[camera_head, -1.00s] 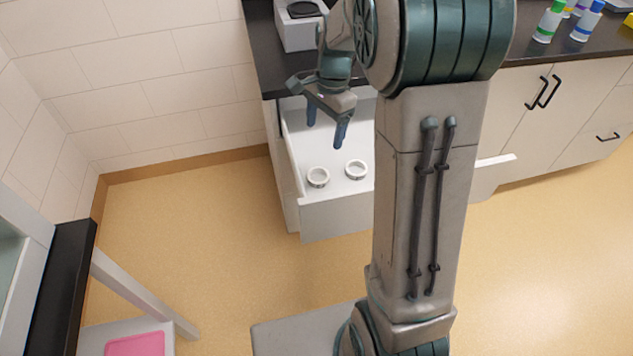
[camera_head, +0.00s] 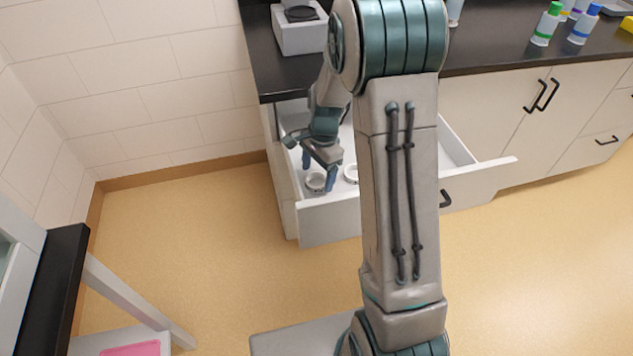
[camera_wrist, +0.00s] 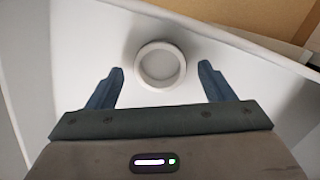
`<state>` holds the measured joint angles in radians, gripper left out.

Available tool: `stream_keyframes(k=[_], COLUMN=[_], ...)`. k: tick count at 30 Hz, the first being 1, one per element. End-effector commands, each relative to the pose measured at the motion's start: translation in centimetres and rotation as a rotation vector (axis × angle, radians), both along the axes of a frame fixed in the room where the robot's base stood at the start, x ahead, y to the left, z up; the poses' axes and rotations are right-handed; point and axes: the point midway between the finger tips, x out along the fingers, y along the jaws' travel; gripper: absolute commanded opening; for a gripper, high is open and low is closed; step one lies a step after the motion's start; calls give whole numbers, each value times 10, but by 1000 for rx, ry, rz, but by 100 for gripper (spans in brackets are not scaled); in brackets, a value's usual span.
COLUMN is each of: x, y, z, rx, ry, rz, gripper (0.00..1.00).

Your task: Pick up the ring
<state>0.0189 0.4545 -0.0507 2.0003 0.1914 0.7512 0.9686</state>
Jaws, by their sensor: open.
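A white ring (camera_wrist: 160,65) lies flat on the floor of the open drawer (camera_head: 330,222). In the wrist view it sits between and just ahead of the tips of my open gripper (camera_wrist: 161,80), with a gap on each side. In the head view my gripper (camera_head: 318,176) is down inside the drawer at this ring (camera_head: 315,183), its fingers partly in front of it. A second white ring (camera_head: 351,172) lies just to the right, partly hidden behind my arm. It does not show in the wrist view.
The drawer's front panel and side walls surround the gripper closely. The dark counter (camera_head: 470,55) above carries a grey device (camera_head: 298,32) and several bottles (camera_head: 547,24) at the right. A white stand with a pink item (camera_head: 130,350) is at lower left.

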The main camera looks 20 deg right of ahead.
Motion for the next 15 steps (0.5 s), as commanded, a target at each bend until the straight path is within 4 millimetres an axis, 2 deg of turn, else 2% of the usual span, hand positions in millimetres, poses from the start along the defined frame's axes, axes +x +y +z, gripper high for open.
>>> stream_keyframes(k=[3,11,15], x=[-1,0,0], y=[1,2,2], z=[-12,-14,-14], rx=[1,0,0], ry=[0,-2,-2], rz=[0,0,0], gripper=[75,75,36])
